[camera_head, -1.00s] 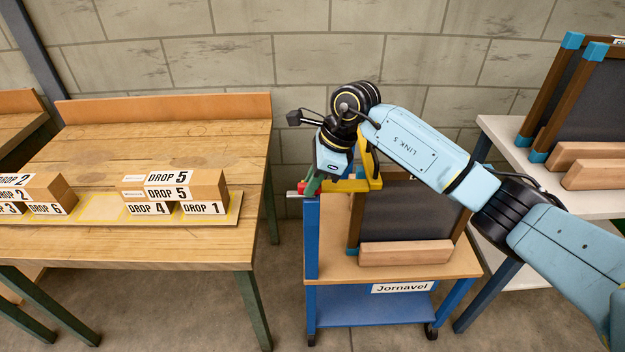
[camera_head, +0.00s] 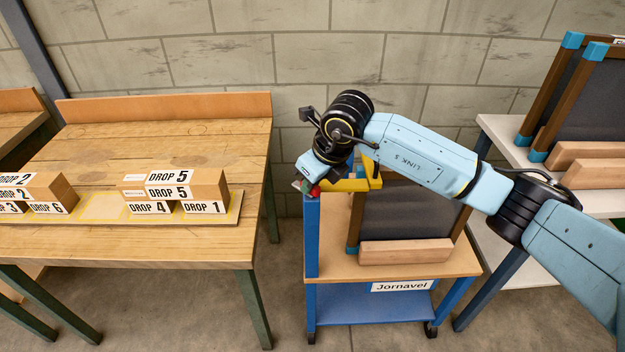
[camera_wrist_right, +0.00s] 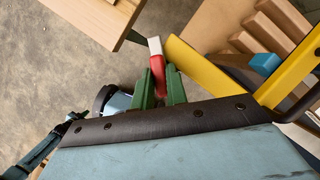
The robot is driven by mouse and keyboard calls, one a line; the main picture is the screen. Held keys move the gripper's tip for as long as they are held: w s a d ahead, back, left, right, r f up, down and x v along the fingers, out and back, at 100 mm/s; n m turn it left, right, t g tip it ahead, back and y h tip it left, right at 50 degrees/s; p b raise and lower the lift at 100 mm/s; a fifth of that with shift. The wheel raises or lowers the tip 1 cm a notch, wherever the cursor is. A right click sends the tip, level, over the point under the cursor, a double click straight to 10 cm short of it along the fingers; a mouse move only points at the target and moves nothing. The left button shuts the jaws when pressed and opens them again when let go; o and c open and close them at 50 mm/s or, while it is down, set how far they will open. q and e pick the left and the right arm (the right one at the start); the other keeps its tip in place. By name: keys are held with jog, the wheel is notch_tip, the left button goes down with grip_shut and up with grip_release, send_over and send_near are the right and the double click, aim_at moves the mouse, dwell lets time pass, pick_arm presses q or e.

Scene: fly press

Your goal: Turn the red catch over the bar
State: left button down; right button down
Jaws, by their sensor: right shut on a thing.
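The red catch (camera_wrist_right: 157,65) with a pale grey tip sits between the green fingers of my right gripper (camera_wrist_right: 161,88) in the right wrist view. The fingers are closed on it. In the head view, a bit of the red catch (camera_head: 315,191) shows at the top of the blue post, below my right gripper (camera_head: 306,187). The yellow bar (camera_head: 350,185) lies just right of it. In the wrist view the yellow bar (camera_wrist_right: 205,72) has its end close beside the catch. Whether the catch overlaps the bar is unclear. My left gripper is not in view.
The trolley labelled Jornavel (camera_head: 410,270) carries a dark framed panel (camera_head: 400,213) behind a wooden block (camera_head: 405,252). A wooden table (camera_head: 150,255) with labelled boxes (camera_head: 175,192) stands left, across a floor gap. A white table (camera_head: 500,135) with framed panels stands right.

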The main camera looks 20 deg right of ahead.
jog(key=m+h, duration=0.1)
jog(key=m, duration=0.2)
jog(key=shift+a+m+b, duration=0.1)
jog(key=shift+m+b, duration=0.2)
jog(key=shift+m, duration=0.1)
jog(key=m+h, duration=0.1)
jog(key=m, duration=0.2)
jog(key=shift+t+h+b, duration=0.3)
jog(key=shift+h+b, duration=0.1)
jog(key=shift+m, duration=0.7)
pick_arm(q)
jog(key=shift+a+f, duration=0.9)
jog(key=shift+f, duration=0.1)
pick_arm(e)
jog(key=shift+m+h, duration=0.5)
jog(key=shift+m, duration=0.2)
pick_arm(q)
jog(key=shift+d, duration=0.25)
pick_arm(e)
jog(key=c, duration=1.4)
grip_release()
